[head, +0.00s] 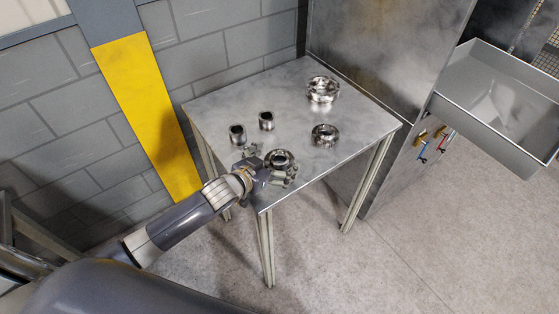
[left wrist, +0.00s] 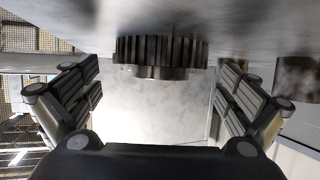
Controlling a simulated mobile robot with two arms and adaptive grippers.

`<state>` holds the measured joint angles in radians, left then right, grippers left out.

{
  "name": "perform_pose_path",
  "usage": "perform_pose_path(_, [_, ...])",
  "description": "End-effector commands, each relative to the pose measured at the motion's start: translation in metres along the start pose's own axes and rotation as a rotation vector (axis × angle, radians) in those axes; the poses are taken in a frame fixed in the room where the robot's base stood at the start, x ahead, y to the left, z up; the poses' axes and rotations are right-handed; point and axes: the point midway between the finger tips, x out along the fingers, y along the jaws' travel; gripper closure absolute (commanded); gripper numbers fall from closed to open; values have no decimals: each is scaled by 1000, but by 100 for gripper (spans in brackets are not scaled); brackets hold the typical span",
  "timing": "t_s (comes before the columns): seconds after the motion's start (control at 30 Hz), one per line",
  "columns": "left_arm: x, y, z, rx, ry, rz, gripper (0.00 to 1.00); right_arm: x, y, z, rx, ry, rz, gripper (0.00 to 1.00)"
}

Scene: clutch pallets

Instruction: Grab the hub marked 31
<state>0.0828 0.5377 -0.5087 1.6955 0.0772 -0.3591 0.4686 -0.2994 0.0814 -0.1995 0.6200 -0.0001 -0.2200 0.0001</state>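A toothed metal hub (head: 281,158) sits near the front left corner of the metal table (head: 228,102). It also shows in the left wrist view (left wrist: 160,52), at the top centre. My left gripper (head: 275,168) is at this hub, low over the table. In the left wrist view its two fingers (left wrist: 160,88) are spread wide, one on each side of the hub, with visible gaps. Two larger ring-shaped hubs stand on the right half, one at the back (head: 322,90) and one nearer (head: 325,135). No number 31 is legible on any part. My right gripper is out of view.
Two small metal cylinders, one at the left (head: 237,134) and one nearer the middle (head: 266,120), stand behind my left gripper. A tall metal cabinet (head: 385,70) stands behind the table's right side.

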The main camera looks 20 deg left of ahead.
Motion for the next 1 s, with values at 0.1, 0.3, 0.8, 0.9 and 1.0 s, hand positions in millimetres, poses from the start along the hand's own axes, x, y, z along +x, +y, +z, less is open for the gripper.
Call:
perform_pose_path(0.1, [0,0,0,0,0,0,28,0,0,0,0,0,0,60])
perform_pose_path(0.3, [0,0,0,0,-1,0,70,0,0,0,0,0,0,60])
perform_pose_path(0.8, [-4,0,-14,1,8,0,70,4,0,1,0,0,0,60])
perform_pose_path(0.9, [-8,0,-22,2,9,1,70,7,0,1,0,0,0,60])
perform_pose_path(1.0, [-13,0,-35,3,11,1,70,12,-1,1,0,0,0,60])
